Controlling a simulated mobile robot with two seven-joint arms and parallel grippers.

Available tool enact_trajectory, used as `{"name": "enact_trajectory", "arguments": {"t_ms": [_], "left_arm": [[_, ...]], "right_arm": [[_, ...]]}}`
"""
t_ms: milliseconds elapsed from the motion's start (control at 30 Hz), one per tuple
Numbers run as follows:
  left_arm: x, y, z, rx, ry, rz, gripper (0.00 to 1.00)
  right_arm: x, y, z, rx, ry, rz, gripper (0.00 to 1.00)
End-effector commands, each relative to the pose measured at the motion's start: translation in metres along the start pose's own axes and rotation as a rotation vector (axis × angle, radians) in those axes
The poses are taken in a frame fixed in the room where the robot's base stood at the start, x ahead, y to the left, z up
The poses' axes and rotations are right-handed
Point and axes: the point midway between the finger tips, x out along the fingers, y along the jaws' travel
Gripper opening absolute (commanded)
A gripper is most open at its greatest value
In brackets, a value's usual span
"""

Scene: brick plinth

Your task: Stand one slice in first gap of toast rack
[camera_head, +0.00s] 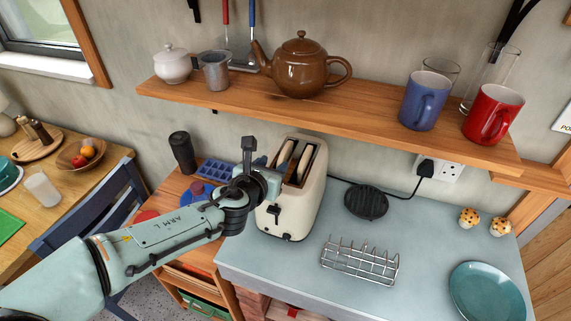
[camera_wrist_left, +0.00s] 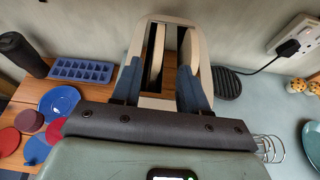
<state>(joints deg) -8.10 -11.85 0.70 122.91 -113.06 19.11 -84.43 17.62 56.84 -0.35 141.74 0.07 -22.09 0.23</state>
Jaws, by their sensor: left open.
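The cream toaster (camera_head: 290,212) stands on the counter with two slots in its top. A pale bread slice (camera_head: 285,156) shows in the left slot, and another slice (camera_head: 305,162) seems to show in the right one. The left wrist view shows the left slice (camera_wrist_left: 155,62) on edge. My left gripper (camera_head: 270,178) is at the toaster's left side near its top. Its blue fingers (camera_wrist_left: 160,82) are open over the toaster's near end, apart, with nothing seen between the tips but the toaster top behind. The wire toast rack (camera_head: 360,264) is empty. My right gripper is not in view.
A wooden shelf (camera_head: 330,116) with a brown teapot (camera_head: 300,68) and mugs hangs above the toaster. Counter between toaster and rack is clear.

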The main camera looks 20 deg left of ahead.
Motion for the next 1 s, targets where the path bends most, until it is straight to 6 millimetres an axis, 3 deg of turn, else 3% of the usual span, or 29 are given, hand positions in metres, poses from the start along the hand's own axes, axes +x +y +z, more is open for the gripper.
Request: {"name": "enact_trajectory", "arguments": {"t_ms": [100, 333, 600, 900, 933, 1000], "left_arm": [[0.020, -0.001, -0.002, 0.001, 0.002, -0.001, 0.44], [0.036, 0.000, 0.000, -0.001, 0.001, -0.001, 0.44], [0.075, 0.001, -0.002, 0.000, 0.002, -0.001, 0.44], [0.081, 0.002, -0.001, -0.001, 0.000, -0.001, 0.44], [0.081, 0.002, -0.001, -0.001, 0.000, -0.001, 0.40], [0.081, 0.002, -0.001, -0.001, 0.000, -0.001, 0.18]], "right_arm": [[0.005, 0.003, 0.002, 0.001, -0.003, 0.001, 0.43], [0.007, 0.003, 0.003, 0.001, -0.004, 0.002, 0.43], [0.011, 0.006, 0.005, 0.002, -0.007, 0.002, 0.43], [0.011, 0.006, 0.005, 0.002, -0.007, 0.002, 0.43], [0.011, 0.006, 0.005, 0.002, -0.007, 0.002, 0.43], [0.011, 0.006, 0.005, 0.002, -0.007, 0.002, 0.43]]}}
